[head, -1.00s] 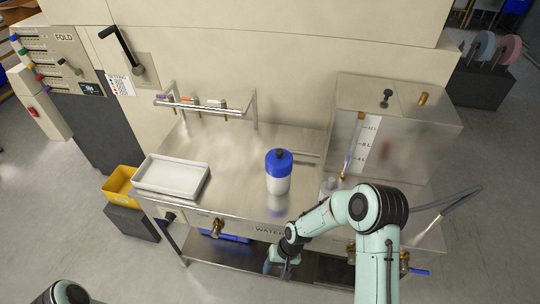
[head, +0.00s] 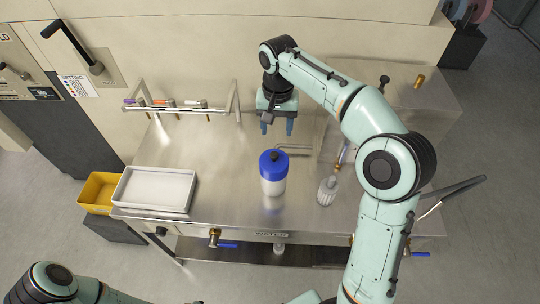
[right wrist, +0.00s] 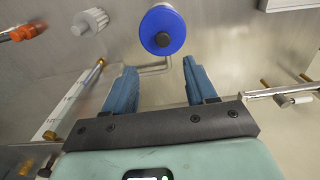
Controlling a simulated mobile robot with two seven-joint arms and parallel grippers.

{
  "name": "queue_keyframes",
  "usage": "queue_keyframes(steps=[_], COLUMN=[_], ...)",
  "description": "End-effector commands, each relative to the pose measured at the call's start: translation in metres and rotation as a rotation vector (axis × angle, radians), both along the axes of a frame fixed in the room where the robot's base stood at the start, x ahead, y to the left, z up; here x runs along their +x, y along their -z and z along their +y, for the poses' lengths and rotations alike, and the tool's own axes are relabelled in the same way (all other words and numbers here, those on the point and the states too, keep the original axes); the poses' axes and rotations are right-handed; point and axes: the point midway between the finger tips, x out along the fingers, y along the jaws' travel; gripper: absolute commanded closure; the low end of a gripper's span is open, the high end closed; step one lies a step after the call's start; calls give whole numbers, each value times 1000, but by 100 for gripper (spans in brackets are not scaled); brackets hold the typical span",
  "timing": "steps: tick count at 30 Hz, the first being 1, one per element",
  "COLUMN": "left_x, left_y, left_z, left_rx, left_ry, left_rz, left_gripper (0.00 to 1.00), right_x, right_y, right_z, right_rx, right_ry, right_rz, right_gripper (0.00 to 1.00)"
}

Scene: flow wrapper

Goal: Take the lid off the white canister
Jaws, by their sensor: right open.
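The white canister (head: 273,186) stands upright on the steel counter. Its blue lid (head: 273,164) with a dark knob is on top. In the right wrist view the blue lid (right wrist: 163,31) shows from above, beyond the fingertips, and hides most of the canister. My right gripper (head: 277,128) is open and empty, above the counter behind the canister and apart from it. Its two blue fingers (right wrist: 157,78) are spread in the right wrist view. My left arm shows at the bottom left of the head view, but its gripper is out of the picture.
A white tray (head: 155,207) lies on the counter's left, beside a yellow bin (head: 97,192). A rail with markers (head: 182,111) stands at the back. A bent steel pipe (head: 295,147) is behind the canister; a ribbed white part (head: 327,192) stands to its right.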

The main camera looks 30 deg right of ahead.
Motion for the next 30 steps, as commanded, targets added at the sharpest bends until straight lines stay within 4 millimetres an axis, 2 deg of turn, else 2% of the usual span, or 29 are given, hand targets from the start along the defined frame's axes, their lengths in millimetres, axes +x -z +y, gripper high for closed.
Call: queue_keyframes(steps=[1,7,16,24,30], left_x=[-7,-15,-17,-19,-20], left_y=[7,16,19,22,22], left_z=[0,0,0,0,0], left_rx=[0,1,0,0,0], left_ry=[0,0,-1,0,-1], left_rz=[9,17,19,21,22], left_gripper=[100,100,100,100,100], right_x=[-3,-1,2,5,6], right_y=[17,53,76,114,119], right_z=[0,0,1,3,4], right_rx=[0,2,2,2,2], right_ry=[0,0,-1,-1,-1], right_rz=[10,8,5,6,2], right_gripper=[44,44,44,44,44])
